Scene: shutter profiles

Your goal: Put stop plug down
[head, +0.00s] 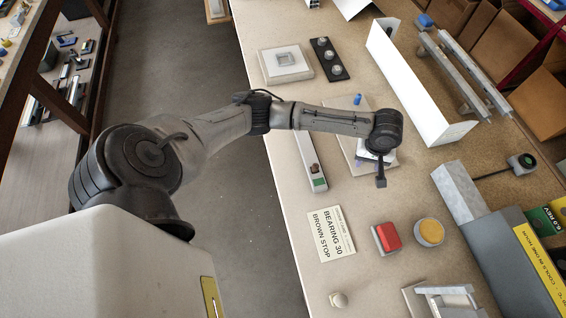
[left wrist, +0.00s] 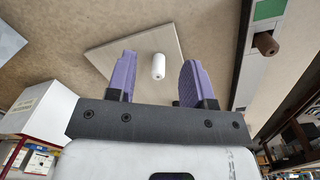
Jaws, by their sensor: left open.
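A white cylindrical stop plug (left wrist: 158,66) lies on a flat beige board (left wrist: 118,52) in the left wrist view. My left gripper (left wrist: 154,78) is open, with its two purple fingers apart on either side of the plug, and I see no contact. In the head view my left gripper (head: 368,160) is low over the board (head: 349,128), and the wrist hides the white plug. A small blue plug (head: 357,100) lies near the board's far end. A brown plug (left wrist: 266,44) sits at a pale profile (head: 306,150) with a green end. My right gripper is out of view.
A card (head: 331,234) reads "BEARING 30 BROWN STOP". A red button (head: 386,238) and a yellow round one (head: 430,232) are nearer the front. A long white channel (head: 410,85) stands right of my gripper. A square tray (head: 285,64) and black strip (head: 328,59) lie farther back.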

